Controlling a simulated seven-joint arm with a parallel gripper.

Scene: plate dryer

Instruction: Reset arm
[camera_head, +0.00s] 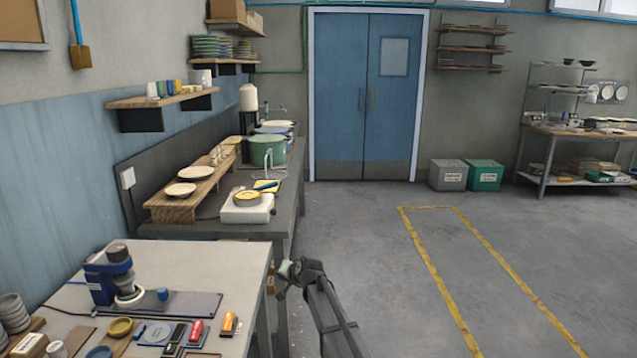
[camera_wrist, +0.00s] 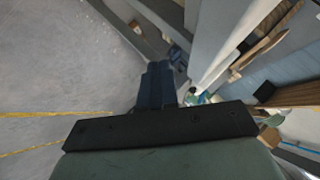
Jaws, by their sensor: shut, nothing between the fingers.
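My gripper (camera_head: 283,282) is at the upper end of my dark grey arm in the head view, beside the right edge of the near table and above the concrete floor. In the wrist view my gripper (camera_wrist: 157,72) shows its two dark fingers side by side, shut and with nothing between them. It touches no object that I can see. The wrist view is tilted, with grey floor to the left and the bench and wall to the right.
The near table (camera_head: 225,262) holds a blue machine (camera_head: 102,282) and several small items at left. Behind it, a grey counter bears a wooden riser (camera_head: 180,203) with plates, a white device (camera_head: 246,208) and a green pot (camera_head: 267,150). Yellow-lined floor (camera_head: 500,250) at right is free.

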